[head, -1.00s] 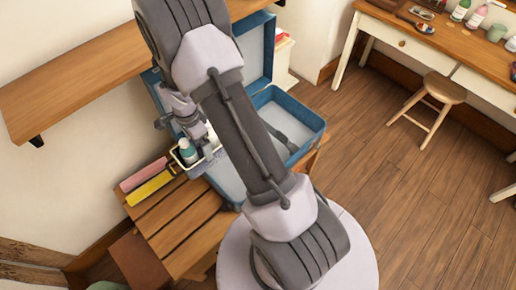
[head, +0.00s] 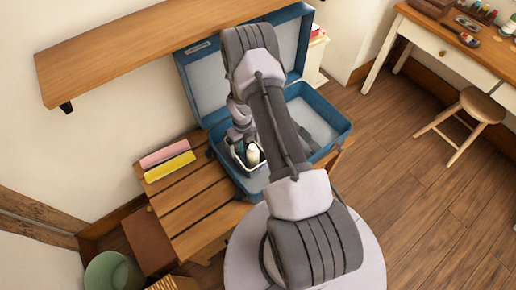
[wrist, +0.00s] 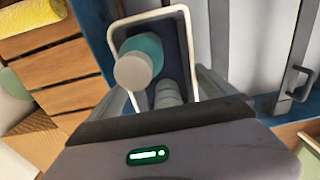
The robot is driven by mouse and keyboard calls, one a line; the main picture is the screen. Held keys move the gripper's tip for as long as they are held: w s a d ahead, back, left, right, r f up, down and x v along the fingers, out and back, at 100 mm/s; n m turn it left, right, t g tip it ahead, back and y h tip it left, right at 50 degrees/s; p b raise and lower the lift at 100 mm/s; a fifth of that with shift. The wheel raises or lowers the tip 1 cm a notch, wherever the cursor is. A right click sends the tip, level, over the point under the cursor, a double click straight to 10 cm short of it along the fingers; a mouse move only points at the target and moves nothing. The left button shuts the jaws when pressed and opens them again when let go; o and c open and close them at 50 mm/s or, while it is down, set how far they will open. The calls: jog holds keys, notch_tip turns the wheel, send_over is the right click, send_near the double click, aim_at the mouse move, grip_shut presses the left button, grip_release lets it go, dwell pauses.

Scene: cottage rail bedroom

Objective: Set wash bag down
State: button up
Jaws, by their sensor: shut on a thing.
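The wash bag (head: 239,161) is an open dark holder with a pale rim, seen over the left part of the open blue suitcase (head: 330,148). In the wrist view the wash bag (wrist: 173,48) holds a teal bottle with a white cap (wrist: 135,65) and another pale container (wrist: 168,93). My gripper (wrist: 163,92) is shut on the wash bag, its fingers on either side. The bag's underside is hidden, so I cannot tell whether it touches the suitcase floor. My arm covers the middle of the suitcase in the head view.
The suitcase stands on a slatted wooden bench (head: 192,213), its lid raised. Pink (head: 163,153) and yellow (head: 170,167) rolls lie to the left. A wall shelf (head: 130,60) is above. A grey handle-like bar (wrist: 293,85) shows right in the wrist view.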

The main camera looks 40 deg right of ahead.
aim_at(245, 156)
notch_tip(245, 156, down, 5)
jog(key=shift+f+b, duration=0.1)
jog(key=shift+b, duration=0.6)
